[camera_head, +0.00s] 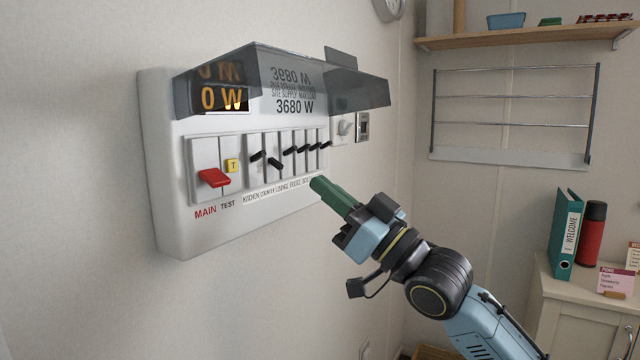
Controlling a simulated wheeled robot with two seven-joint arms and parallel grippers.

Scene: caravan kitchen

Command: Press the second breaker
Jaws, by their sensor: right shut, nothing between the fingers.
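A white breaker box (165,190) is mounted on the wall at the left. Its row has several black levers above a label strip. The second black lever (276,163) slants downward, unlike the first lever (257,155) and those to its right, which tilt upward. My right gripper (318,184) has green fingers, shut and empty. Its tips are below the right end of the lever row, in front of the box's lower edge in the picture; I cannot tell whether they touch it. My left gripper is not in view.
A smoky clear cover (350,92) is raised above the levers. The display (222,98) reads 0 W. A red main lever (213,177) and yellow T button (233,166) are left of the row. A wall rack (515,124) and cabinet (580,290) stand at right.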

